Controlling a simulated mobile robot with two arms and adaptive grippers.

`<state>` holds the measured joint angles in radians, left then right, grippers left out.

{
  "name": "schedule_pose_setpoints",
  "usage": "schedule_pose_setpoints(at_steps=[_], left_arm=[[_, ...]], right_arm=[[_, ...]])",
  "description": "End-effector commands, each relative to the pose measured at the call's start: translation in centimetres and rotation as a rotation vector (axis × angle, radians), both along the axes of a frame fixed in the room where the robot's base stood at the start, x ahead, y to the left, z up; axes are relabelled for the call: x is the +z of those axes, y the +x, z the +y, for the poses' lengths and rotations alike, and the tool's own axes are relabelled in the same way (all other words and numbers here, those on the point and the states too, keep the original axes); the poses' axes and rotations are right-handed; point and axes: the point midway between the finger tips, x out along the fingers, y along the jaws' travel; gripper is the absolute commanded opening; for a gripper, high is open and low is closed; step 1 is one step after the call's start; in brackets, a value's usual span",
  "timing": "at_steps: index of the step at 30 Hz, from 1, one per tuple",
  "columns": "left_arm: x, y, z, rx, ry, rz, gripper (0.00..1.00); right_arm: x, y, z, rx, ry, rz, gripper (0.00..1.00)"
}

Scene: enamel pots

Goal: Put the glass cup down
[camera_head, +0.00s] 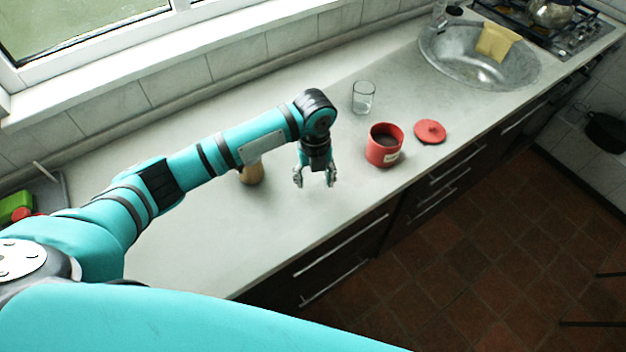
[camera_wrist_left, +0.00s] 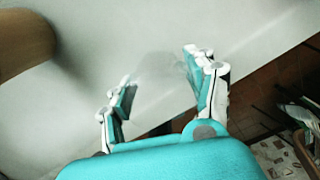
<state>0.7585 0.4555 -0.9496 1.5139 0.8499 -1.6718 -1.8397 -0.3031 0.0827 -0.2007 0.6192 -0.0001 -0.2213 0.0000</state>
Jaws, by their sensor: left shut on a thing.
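My left gripper (camera_head: 315,182) hangs pointing down over the front part of the counter. Its fingers stand apart and are shut on a clear glass cup, which shows only as a faint transparent shape (camera_wrist_left: 160,72) between the fingertips in the left wrist view. In the head view the cup is almost invisible, and I cannot tell whether its base touches the counter. Another clear drinking glass (camera_head: 363,98) stands upright further back on the counter (camera_head: 215,235). My right gripper is not in view.
A red pot (camera_head: 384,155) with dark contents stands right of my gripper, its red lid (camera_head: 430,131) beside it. A wooden object (camera_head: 251,174) stands left, partly behind my arm; it also shows in the wrist view (camera_wrist_left: 22,42). A sink (camera_head: 465,70) lies further right.

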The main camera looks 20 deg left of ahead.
Motion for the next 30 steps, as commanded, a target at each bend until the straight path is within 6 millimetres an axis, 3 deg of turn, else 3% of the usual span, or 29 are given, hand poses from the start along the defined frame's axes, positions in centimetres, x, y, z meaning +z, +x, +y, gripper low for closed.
schedule_pose_setpoints(at_steps=[2,9,21,22,27,30], left_arm=[[0.0,0.8,0.7,0.004,0.001,0.0,0.21],[-3.3,0.5,0.5,0.001,0.0,0.001,0.21],[-4.0,0.5,0.5,0.001,0.0,-0.001,0.21],[-4.0,0.5,0.5,0.001,0.0,-0.001,0.59],[-3.9,0.5,0.5,0.001,0.001,0.0,0.81],[-3.9,0.5,0.5,0.001,0.001,0.0,0.81]], right_arm=[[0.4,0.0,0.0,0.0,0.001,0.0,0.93],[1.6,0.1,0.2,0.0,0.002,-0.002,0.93],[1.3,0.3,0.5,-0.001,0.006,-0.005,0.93],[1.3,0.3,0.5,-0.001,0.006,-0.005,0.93],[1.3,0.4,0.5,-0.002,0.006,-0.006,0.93],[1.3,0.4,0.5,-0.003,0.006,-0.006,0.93]])
